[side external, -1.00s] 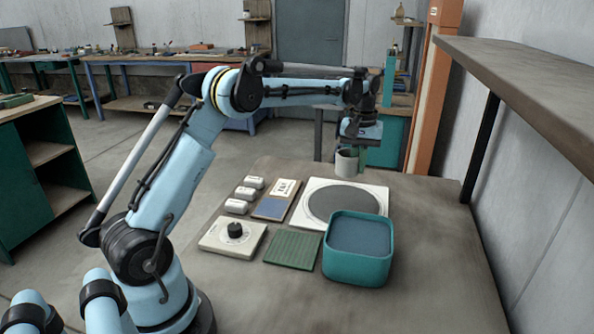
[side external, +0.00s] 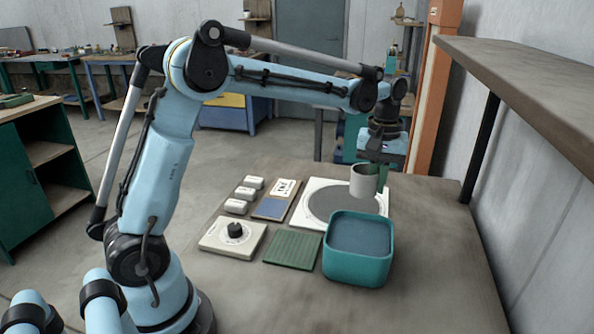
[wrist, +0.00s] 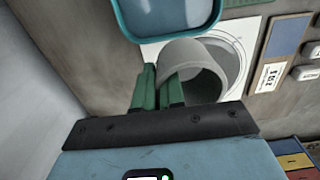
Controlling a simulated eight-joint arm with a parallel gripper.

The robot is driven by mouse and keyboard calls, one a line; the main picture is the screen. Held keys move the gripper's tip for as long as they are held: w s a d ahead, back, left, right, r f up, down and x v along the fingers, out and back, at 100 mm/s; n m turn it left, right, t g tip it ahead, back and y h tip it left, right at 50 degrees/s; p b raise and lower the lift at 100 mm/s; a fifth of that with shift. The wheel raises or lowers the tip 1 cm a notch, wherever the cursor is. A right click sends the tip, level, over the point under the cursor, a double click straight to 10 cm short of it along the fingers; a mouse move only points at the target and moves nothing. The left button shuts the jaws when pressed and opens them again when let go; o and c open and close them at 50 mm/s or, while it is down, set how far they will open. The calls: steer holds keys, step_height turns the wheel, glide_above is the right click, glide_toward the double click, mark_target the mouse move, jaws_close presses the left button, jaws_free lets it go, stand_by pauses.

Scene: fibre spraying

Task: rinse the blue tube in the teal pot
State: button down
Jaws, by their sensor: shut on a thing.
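My gripper (side external: 380,178) is shut on a grey, hollow tube (side external: 363,182); no blue tube shows as such. In the wrist view the green fingers (wrist: 158,92) are at the near wall of the tube (wrist: 187,60), one apparently inside its mouth. The tube hangs in the air above the round grey plate, apart from the pot in the side view. The teal pot (side external: 358,267) stands at the front right of the bench, with a dark blue-grey surface inside. Its rim (wrist: 137,34) also shows in the wrist view, just beyond the tube.
A white square with a round grey plate (side external: 325,203) lies behind the pot. A green ribbed mat (side external: 292,248), a knob box (side external: 232,237), several small white blocks (side external: 245,193) and a blue-and-white card (side external: 271,207) lie left. A shelf (side external: 540,85) overhangs the right. The front bench is clear.

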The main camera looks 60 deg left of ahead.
steer(key=s+d, duration=0.5)
steer(key=d, duration=0.1)
steer(key=shift+s+d+f, duration=0.1)
steer(key=shift+f, duration=5.5)
step_height(320, 180, up, 10)
steer(key=shift+f, duration=0.25)
stand_by(1.1)
